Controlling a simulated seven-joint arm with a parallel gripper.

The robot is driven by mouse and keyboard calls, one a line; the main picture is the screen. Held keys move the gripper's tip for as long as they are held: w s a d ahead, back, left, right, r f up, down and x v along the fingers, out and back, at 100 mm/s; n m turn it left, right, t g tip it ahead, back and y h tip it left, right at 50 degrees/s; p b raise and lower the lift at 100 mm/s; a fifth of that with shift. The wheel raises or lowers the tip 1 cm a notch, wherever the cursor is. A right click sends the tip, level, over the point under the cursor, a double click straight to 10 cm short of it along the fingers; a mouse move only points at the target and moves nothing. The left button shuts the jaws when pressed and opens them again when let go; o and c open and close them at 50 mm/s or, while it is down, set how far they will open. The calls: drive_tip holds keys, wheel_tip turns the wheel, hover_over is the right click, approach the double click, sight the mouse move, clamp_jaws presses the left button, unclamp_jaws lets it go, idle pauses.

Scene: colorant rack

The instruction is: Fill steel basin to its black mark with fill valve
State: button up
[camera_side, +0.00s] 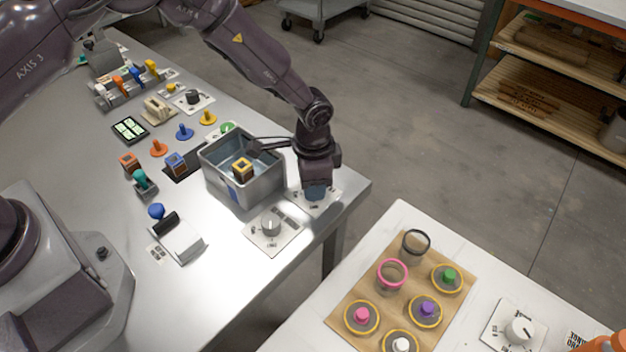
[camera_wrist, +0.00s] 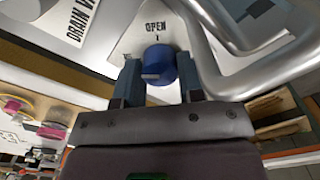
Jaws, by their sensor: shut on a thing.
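The steel basin (camera_side: 262,186) stands near the right end of the metal table in the side view. A cube with a yellow-framed top (camera_side: 243,168) is inside it, and a blue patch shows on its near wall. I cannot make out the black mark or the water level. A dark spout (camera_side: 268,142) reaches over the basin's far rim. My gripper (camera_side: 318,190) points down just right of the basin, shut on the fill valve's blue knob. In the wrist view the knob (camera_wrist: 160,62) sits between the fingers (camera_wrist: 158,80), below the word OPEN, with a pale bar on it.
A grey drain valve knob (camera_side: 270,222) is on a white plate in front of the basin; part of its label (camera_wrist: 80,20) shows in the wrist view. Bent metal pipes (camera_wrist: 235,80) run close right of the fingers. A white table (camera_side: 300,335) with coloured pegs stands at the front right.

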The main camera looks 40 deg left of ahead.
drive_tip(key=shift+n, duration=0.7)
drive_tip(key=o, duration=0.9)
drive_tip(key=shift+r, duration=0.1)
wheel_tip(320, 180, up, 13)
drive_tip(key=shift+f, duration=0.1)
